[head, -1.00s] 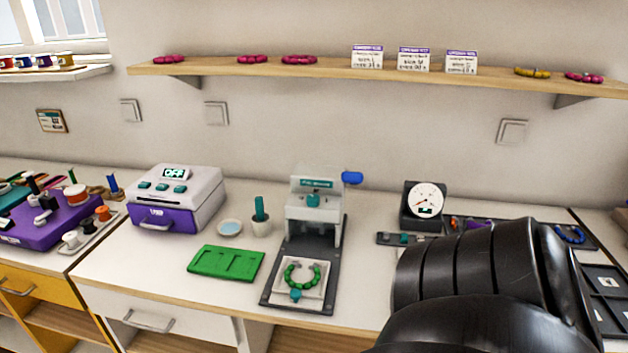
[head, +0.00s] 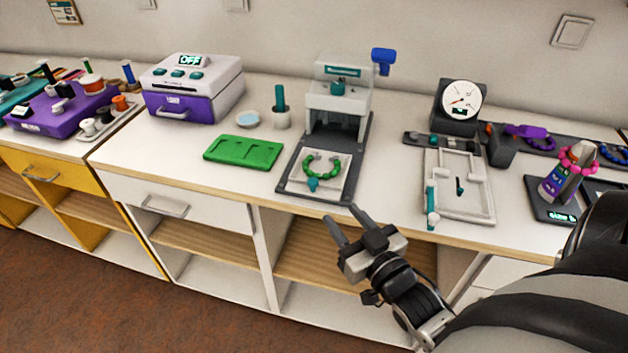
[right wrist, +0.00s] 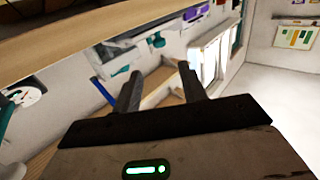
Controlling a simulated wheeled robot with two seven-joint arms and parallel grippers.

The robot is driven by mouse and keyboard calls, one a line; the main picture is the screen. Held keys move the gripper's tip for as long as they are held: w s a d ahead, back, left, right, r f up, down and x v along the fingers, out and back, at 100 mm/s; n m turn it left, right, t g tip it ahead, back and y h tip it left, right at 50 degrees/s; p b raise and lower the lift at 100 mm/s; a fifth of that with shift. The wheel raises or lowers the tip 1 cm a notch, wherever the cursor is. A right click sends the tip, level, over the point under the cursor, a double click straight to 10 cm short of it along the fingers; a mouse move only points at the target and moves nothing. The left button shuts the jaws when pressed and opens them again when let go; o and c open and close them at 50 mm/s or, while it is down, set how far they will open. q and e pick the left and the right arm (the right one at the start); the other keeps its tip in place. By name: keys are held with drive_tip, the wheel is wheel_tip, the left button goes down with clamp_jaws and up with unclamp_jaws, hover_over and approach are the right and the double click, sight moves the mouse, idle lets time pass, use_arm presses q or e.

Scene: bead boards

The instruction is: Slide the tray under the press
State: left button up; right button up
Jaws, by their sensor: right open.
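The press (head: 338,95) stands upright on the counter, grey-white with a blue-ended lever at its upper right and a dark base plate (head: 293,190) reaching toward the front edge. A pale square tray (head: 334,189) lies on the front part of that plate, in front of the press head, with a ring of green beads and a teal piece on it. My right gripper (head: 346,222) is open and empty, in front of the counter edge, just below and right of the tray. Its two fingers (right wrist: 160,88) also show apart in the right wrist view. My left gripper is not in view.
A green board (head: 243,152) lies left of the press, near a purple-white machine (head: 195,88) reading OFF. To the right are a white frame (head: 486,205), a gauge (head: 459,104) and a cone with bead rings (head: 556,182). A clear strip of counter lies between press and frame.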

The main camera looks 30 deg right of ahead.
sight(315, 184)
drive_tip(key=w, duration=0.8)
drive_tip(key=w+d, duration=0.1)
drive_tip(key=w, duration=0.3)
drive_tip(key=shift+w, duration=0.2)
